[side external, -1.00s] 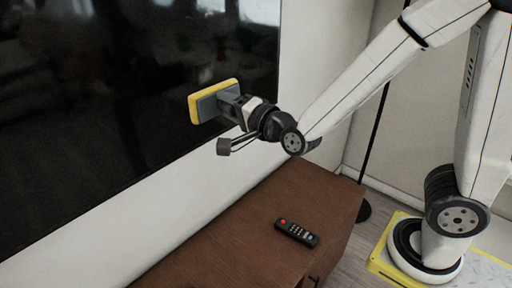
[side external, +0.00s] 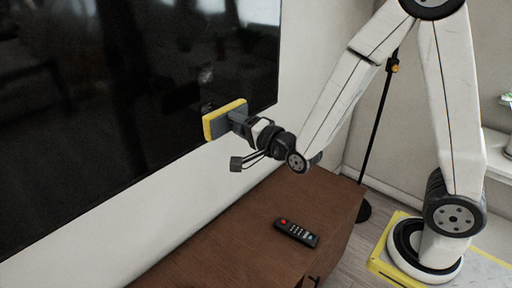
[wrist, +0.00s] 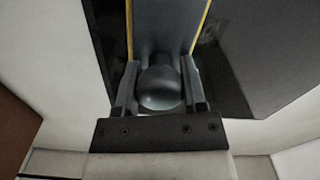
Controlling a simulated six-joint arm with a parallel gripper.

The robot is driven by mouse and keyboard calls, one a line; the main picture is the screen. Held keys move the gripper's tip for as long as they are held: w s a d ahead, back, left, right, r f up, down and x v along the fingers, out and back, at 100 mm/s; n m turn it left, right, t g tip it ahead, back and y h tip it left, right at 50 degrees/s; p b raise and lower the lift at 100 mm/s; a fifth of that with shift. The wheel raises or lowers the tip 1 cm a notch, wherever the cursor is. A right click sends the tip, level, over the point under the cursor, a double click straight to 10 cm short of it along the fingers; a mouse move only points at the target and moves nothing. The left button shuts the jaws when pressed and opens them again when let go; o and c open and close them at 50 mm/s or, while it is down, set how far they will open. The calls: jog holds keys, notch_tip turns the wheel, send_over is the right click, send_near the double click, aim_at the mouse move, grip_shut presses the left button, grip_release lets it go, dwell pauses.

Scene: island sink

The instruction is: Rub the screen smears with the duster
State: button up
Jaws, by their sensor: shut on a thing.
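The duster (side external: 226,120) has a yellow pad on a grey backing with a handle. My gripper (side external: 246,126) is shut on the handle and holds the pad upright, facing the screen (side external: 110,110), near its lower right edge. The pad looks to be at or very near the screen; contact is hard to tell. The screen is large, dark and glossy. A faint pale smear (side external: 205,75) shows just above the pad. In the wrist view, the duster's rounded grey handle (wrist: 160,88) sits between my gripper's fingers (wrist: 160,98). The pad hides the screen behind it.
A brown wooden cabinet (side external: 240,240) stands below the screen, with a black remote (side external: 296,233) on top. A thin black pole (side external: 375,140) stands behind my arm. The white wall (side external: 120,240) below the screen is bare.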

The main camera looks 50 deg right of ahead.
jog(key=shift+w, duration=0.15)
jog(key=shift+w, duration=2.8)
jog(key=shift+w, duration=1.15)
jog(key=shift+d, duration=0.1)
jog(key=shift+s+d, duration=0.15)
jog(key=shift+d, duration=1.75)
jog(key=shift+r, duration=0.15)
jog(key=shift+w+r, duration=0.2)
jog(key=shift+r, duration=0.85)
jog(key=shift+a, duration=0.15)
jog(key=shift+s+a, duration=0.1)
jog(key=shift+a, duration=1.8)
